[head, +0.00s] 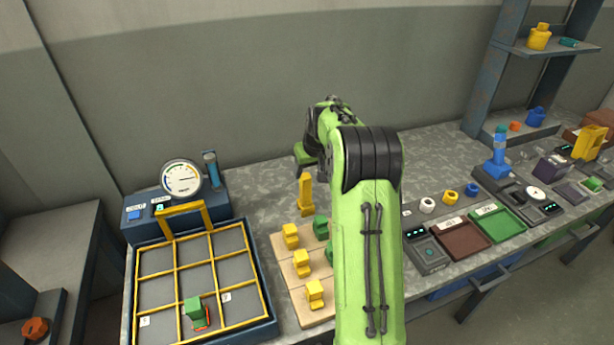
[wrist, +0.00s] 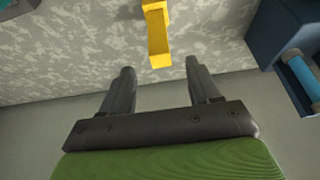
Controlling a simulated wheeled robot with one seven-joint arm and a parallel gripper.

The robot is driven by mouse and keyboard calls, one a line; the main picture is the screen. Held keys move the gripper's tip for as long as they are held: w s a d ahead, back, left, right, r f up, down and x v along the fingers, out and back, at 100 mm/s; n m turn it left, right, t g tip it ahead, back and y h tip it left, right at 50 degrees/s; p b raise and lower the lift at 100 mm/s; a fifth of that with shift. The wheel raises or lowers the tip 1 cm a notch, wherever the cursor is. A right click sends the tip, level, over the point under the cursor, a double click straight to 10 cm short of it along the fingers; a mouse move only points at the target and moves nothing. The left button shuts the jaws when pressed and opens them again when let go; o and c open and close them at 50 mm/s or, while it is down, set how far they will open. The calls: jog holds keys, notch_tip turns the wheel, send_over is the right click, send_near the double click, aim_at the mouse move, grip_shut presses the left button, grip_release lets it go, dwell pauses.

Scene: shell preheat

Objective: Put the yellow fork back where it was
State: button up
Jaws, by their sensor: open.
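A tall yellow piece (head: 305,193), which I take to be the yellow fork, stands on the grey speckled bench behind the wooden board in the head view. In the wrist view the yellow piece (wrist: 157,36) shows beyond the fingertips, roughly in line with the gap between them. My gripper (wrist: 160,66) is open, with nothing between its fingers. In the head view my green arm hides part of the bench, and the fingers cannot be made out. I cannot tell how far the fingertips are from the yellow piece.
A wooden board (head: 284,271) with yellow and green blocks lies in front of the yellow piece. A blue tray with a yellow grid (head: 175,269) and a gauge (head: 182,178) stand at left. Brown (head: 461,241) and green (head: 497,229) trays, a shelf (head: 548,47) and small devices are at right.

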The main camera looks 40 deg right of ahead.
jog(key=s+a+r+n, duration=0.1)
jog(key=s+a+r, duration=0.5)
jog(key=a, duration=0.2)
jog(key=s+a+r+n, duration=0.1)
jog(key=s+a+r, duration=0.5)
jog(key=a+r, duration=0.15)
jog(key=s+a+f, duration=0.1)
jog(key=s+a, duration=0.2)
jog(key=s, duration=0.3)
jog(key=s+a+f, duration=0.1)
jog(key=s+a, duration=0.2)
jog(key=s, duration=0.4)
jog(key=s+a+f+t+y, duration=0.1)
jog(key=s+a, duration=0.2)
jog(key=s, duration=0.4)
jog(key=shift+s+a+n, duration=0.2)
jog(key=shift+a+n, duration=0.15)
jog(key=shift+n, duration=0.05)
jog(key=shift+r+p, duration=0.5)
